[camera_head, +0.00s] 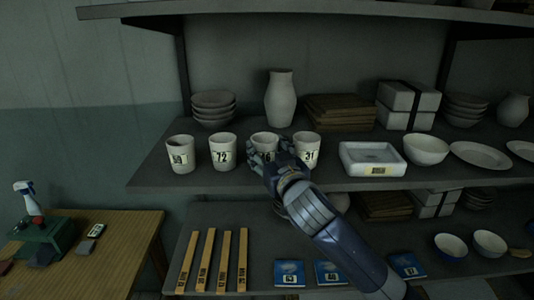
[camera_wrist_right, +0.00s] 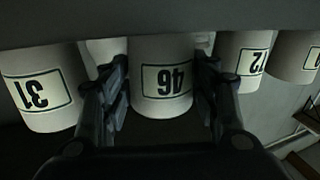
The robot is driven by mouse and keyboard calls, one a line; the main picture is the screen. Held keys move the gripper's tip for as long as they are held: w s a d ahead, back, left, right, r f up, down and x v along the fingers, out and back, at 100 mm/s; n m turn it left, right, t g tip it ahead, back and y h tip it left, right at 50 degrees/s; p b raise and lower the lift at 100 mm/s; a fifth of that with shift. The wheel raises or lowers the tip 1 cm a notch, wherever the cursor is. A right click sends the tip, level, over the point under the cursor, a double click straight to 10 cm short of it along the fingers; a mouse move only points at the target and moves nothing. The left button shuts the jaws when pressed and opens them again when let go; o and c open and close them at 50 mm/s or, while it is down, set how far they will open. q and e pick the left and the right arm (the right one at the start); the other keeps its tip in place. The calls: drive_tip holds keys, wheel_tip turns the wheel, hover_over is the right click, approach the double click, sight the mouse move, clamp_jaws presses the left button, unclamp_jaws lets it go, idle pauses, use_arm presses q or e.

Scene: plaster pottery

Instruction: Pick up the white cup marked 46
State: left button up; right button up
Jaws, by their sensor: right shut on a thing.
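The white cup marked 46 (camera_head: 264,139) stands in a row of similar cups on the upper shelf, partly hidden by my right gripper. In the right wrist view the cup marked 46 (camera_wrist_right: 162,55) appears upside down between the two fingers. My right gripper (camera_head: 264,157) is shut on this cup, with a finger on each side (camera_wrist_right: 160,88). The cup marked 72 (camera_head: 223,151) stands to its left and the cup marked 31 (camera_head: 307,148) close to its right. I cannot tell whether the held cup touches the shelf. My left gripper is not in view.
Another cup (camera_head: 181,154) stands at the left end of the row. A white rectangular dish (camera_head: 372,160) and a bowl (camera_head: 426,149) are to the right on the shelf (camera_head: 240,184). A vase (camera_head: 281,99) and stacked bowls (camera_head: 213,107) stand behind.

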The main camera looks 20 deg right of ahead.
sight(268, 138)
drive_tip(key=shift+r, duration=0.55)
wheel_tip(268, 138, up, 2)
drive_tip(key=shift+r+b, duration=0.2)
drive_tip(key=shift+b, duration=0.35)
drive_tip(key=s+a+b, duration=0.2)
drive_tip(key=s+b, duration=0.3)
drive_tip(key=s, duration=0.2)
drive_tip(key=s+a+r+b, duration=0.1)
drive_tip(key=s+a+b, duration=0.1)
drive_tip(key=s+b, duration=0.3)
drive_tip(key=s, duration=0.3)
drive_tip(key=shift+s+a+b, duration=0.2)
drive_tip(key=shift+a+b, duration=0.05)
drive_tip(key=shift+b, duration=0.05)
